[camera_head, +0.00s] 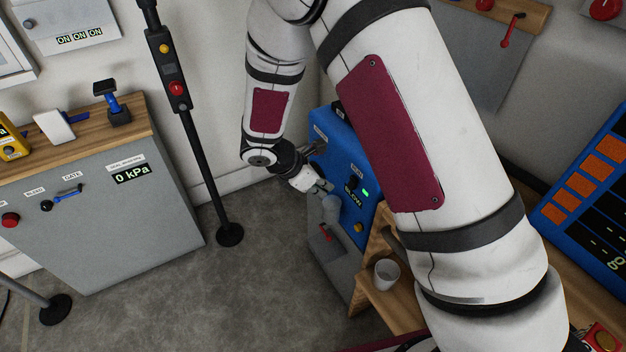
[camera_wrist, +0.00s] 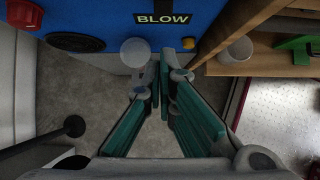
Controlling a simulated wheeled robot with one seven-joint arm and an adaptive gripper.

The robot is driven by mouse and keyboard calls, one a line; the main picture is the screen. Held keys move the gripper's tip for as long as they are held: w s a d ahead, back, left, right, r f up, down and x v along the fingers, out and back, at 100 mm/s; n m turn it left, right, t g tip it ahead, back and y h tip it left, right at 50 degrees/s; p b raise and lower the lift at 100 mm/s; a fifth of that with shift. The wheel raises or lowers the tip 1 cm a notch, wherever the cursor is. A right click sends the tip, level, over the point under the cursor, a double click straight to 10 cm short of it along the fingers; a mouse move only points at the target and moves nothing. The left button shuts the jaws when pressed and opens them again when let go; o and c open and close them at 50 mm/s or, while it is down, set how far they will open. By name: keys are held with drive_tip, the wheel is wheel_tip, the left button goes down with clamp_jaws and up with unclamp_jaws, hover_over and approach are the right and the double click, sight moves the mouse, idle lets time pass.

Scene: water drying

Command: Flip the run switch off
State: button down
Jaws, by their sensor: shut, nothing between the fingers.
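My gripper (camera_head: 322,187) is shut and empty in front of the machine's left part. In the wrist view its teal fingers (camera_wrist: 165,62) meet below the BLOW label (camera_wrist: 162,18). The switch is not visible there.
A white cup (camera_head: 387,274) stands on the wooden bench at right. A black pole (camera_head: 197,150) stands left, beside a grey cabinet (camera_head: 110,215). The floor between is clear.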

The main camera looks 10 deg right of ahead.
sight(349, 186)
drive_tip(key=shift+w+d+f, duration=0.3)
drive_tip(key=shift+d+f, duration=0.1)
drive_tip(key=shift+d, duration=0.45)
drive_tip(key=shift+w+d+f, duration=0.25)
drive_tip(key=shift+d+f, duration=0.2)
drive_tip(key=shift+d, duration=0.35)
drive_tip(key=shift+w+d+f, duration=0.3)
drive_tip(key=shift+d+f, duration=0.1)
drive_tip(key=shift+d, duration=0.45)
drive_tip(key=shift+f, duration=0.1)
drive_tip(key=shift+d+r+h+b, duration=0.3)
drive_tip(key=shift+d+r+h, duration=0.1)
drive_tip(key=shift+r+h, duration=0.3)
